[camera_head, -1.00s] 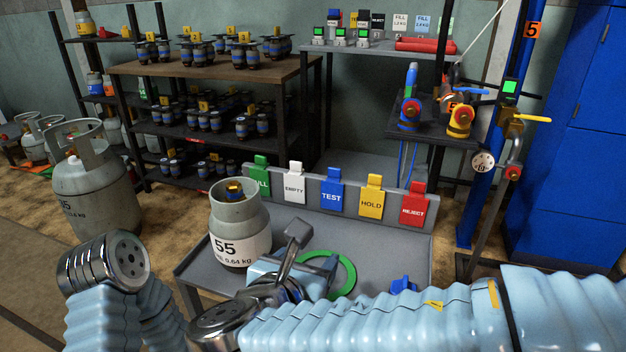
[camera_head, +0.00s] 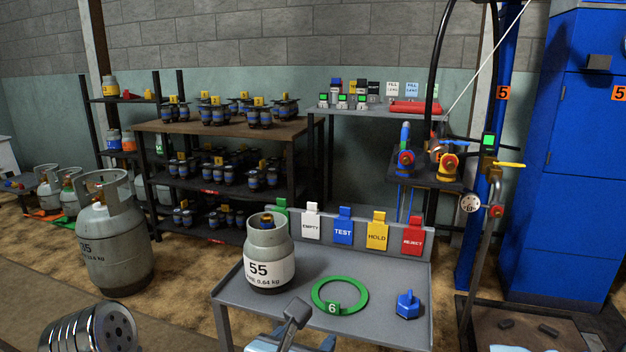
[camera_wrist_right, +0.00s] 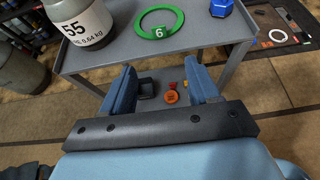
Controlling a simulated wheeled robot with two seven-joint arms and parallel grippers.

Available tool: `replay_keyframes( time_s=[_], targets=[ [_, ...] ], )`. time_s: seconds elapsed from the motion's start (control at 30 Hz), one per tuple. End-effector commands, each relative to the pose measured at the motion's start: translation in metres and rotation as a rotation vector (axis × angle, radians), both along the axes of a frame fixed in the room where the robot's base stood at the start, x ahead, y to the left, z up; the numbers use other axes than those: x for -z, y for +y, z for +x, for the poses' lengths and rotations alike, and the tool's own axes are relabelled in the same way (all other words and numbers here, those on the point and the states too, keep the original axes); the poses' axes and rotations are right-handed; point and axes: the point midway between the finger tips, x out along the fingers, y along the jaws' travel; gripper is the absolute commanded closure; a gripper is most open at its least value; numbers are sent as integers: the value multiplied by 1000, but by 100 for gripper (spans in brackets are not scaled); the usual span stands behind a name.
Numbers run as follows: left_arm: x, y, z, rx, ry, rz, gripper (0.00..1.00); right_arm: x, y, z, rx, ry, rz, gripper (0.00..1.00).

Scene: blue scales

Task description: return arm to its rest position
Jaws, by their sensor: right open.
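My right gripper (camera_wrist_right: 162,88) is open and empty in the right wrist view, its two blue fingers apart. It is in front of the grey table's near edge and clear of the things on it. In the head view only a part of it shows at the bottom edge. On the grey table (camera_head: 385,330) stand a grey gas cylinder marked 55 (camera_head: 268,262), upright, a green ring tagged 6 (camera_head: 340,294) and a blue knobbed part (camera_head: 407,304). A metallic part of my left arm shows at the bottom left; the left gripper's fingers are not visible.
Coloured tags hang along the table's back, including a blue TEST tag (camera_head: 343,230). A larger cylinder (camera_head: 115,245) stands on the floor at left. Shelves with several dark valves (camera_head: 220,130) stand behind. A blue post and cabinet (camera_head: 575,170) are at right.

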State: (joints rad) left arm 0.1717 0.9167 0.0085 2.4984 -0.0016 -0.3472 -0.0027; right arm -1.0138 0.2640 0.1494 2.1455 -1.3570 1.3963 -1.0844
Motion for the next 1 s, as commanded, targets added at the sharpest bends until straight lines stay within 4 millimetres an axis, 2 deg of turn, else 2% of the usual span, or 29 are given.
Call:
replay_keyframes(
  time_s=[0.27, 0.37, 0.47, 0.57, 0.63, 0.67, 0.73, 0.83, 0.9, 1.0],
  targets=[
    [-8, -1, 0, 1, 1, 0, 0, 50, -9, 10, 67, 153, 87, 40],
    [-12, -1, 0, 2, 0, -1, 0, 77, -15, 12, 116, 237, 146, 40],
    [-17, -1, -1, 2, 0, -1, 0, 112, -23, 11, 196, 345, 231, 40],
    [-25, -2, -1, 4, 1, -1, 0, 155, -33, 3, 321, 477, 355, 40],
    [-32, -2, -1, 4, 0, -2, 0, 190, -41, -7, 464, 586, 480, 40],
    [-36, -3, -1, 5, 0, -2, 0, 206, -45, -14, 549, 637, 548, 40],
    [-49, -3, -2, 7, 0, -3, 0, 248, -54, -36, 838, 760, 766, 40],
    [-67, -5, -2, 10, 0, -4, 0, 295, -60, -63, 1403, 816, 1138, 40],
    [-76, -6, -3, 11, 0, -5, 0, 318, -68, -68, 1797, 731, 1364, 40],
    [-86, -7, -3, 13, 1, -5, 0, 343, -89, -70, 2246, 494, 1585, 40]
  ],
)
